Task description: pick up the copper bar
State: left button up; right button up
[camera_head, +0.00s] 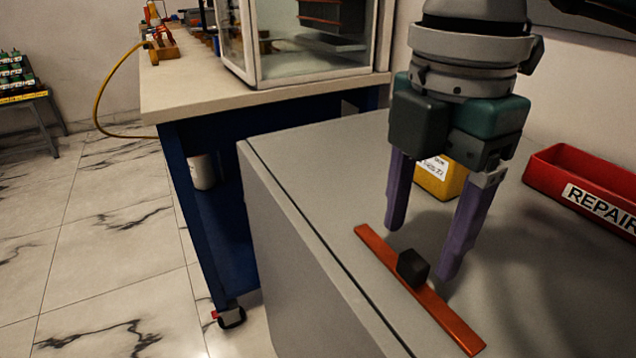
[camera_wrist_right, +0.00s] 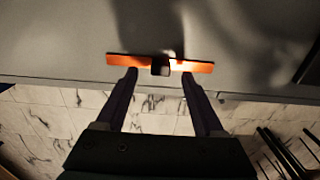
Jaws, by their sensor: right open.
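The copper bar (camera_head: 372,244) is a long flat orange-brown strip lying on the grey cabinet top, close to its left edge. A small black block (camera_head: 412,268) sits at the bar's middle. My right gripper (camera_head: 421,250) is open, its two purple fingers pointing down above the cabinet top around the bar's middle, with nothing between them that I can see held. In the right wrist view the bar (camera_wrist_right: 130,60) lies beyond the open fingertips (camera_wrist_right: 158,74), with the black block (camera_wrist_right: 160,66) centred between them. My left gripper is not in view.
A yellow bin (camera_head: 440,180) stands behind my right gripper, and a red bin (camera_head: 590,185) marked REPAIR stands at the right. A workbench (camera_head: 290,97) with a glass-sided case (camera_head: 310,40) stands behind. The cabinet's left edge (camera_head: 310,235) drops to the marble floor.

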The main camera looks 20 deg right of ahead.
aim_at(415, 259)
notch_tip(415, 259, down, 3)
jog(key=shift+f, duration=0.15)
grip_shut()
dwell(0.5)
